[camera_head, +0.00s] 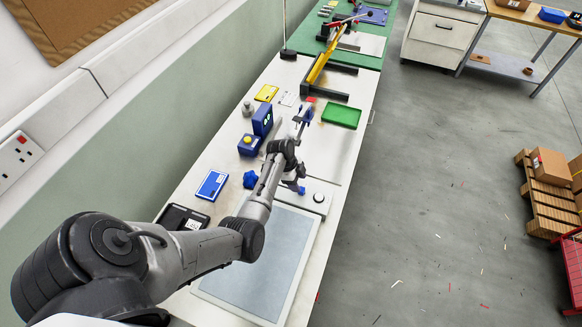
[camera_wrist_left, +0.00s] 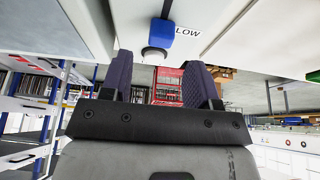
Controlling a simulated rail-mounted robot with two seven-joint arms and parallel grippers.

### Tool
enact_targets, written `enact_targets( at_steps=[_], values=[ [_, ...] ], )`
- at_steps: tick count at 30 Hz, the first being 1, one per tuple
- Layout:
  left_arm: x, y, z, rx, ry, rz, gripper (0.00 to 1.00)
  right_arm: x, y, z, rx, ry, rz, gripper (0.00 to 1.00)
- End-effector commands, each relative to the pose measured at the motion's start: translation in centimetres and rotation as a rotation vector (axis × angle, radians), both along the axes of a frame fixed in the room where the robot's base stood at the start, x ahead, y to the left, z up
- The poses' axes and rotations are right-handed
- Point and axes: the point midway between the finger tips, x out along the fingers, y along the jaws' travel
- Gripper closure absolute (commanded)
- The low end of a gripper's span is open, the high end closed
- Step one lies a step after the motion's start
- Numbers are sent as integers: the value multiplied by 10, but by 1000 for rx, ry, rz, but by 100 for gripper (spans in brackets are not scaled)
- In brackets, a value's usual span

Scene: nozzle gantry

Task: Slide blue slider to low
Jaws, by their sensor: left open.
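In the left wrist view a blue slider block (camera_wrist_left: 160,37) with a dark round grey end sits on a pale surface, beside a white label (camera_wrist_left: 188,31) reading LOW. My left gripper (camera_wrist_left: 160,84) is open; its two dark purple fingers stand apart with nothing between them. In that picture the slider block lies above the gap between the fingertips, apart from both. In the head view my left gripper (camera_head: 303,113) is over the middle of the long table, small and partly covered by its own wrist. I cannot make out the slider there for certain. My right gripper is not in view.
The pale table (camera_head: 339,150) also bears a green tray (camera_head: 341,115), a yellow-armed black frame (camera_head: 320,67), a blue box (camera_head: 263,119), a blue-and-white pad (camera_head: 212,185) and a grey panel (camera_head: 262,262). A wall runs along the left; open floor lies right.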

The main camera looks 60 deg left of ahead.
Motion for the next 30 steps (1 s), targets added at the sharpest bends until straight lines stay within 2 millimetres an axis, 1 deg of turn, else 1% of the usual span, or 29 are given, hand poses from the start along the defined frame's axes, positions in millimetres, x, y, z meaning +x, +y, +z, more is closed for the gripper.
enact_targets(
  at_steps=[1,6,9,13,19,30],
  values=[
    [-3,4,11,5,-2,-1,45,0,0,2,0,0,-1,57],
    [-10,14,41,5,-2,0,45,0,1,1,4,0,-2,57],
    [-14,19,56,4,-2,-1,45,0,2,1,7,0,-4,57],
    [-17,24,71,3,-2,0,45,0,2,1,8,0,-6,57],
    [-21,28,83,2,0,-1,45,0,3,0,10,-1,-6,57],
    [-21,28,85,0,0,0,45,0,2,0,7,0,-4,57]
  ],
)
